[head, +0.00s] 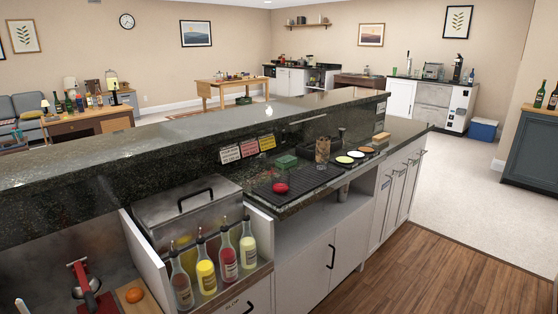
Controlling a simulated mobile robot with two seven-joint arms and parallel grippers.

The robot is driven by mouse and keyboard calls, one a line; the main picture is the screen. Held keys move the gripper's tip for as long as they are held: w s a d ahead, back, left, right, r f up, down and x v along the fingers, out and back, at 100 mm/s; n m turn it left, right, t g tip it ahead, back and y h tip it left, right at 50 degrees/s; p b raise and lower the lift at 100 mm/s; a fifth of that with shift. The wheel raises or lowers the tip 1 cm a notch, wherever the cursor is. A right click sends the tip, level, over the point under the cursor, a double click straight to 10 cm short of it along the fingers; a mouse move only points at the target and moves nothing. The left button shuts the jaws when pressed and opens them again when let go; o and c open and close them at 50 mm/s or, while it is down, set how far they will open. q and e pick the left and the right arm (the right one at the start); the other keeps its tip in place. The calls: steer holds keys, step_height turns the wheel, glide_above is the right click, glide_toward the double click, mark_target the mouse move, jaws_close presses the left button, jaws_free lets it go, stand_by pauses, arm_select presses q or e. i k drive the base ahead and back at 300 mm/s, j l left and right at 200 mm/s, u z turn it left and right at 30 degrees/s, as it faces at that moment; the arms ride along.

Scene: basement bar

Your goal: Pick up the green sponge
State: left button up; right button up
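A small green block (286,161), which looks like the green sponge, lies at the back of a dark ribbed mat (301,181) on the lower bar counter. It sits near the foot of the raised bar's back wall. A round red item (280,188) is just in front of it. A brown jar-like container (322,150) stands to its right. Neither of my grippers shows in the head view.
Several bottles with pour spouts (205,272) and a lidded steel bin (188,206) stand left of the mat. The raised dark bar top (180,131) runs behind. The wooden floor (425,275) in front is clear.

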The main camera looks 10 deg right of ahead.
mark_target(288, 162)
steer(key=i+l+u, duration=0.65)
steer(key=l, duration=0.2)
steer(key=l+u, duration=0.3)
steer(key=l, duration=0.2)
steer(key=l+u, duration=0.25)
steer(key=l, duration=0.3)
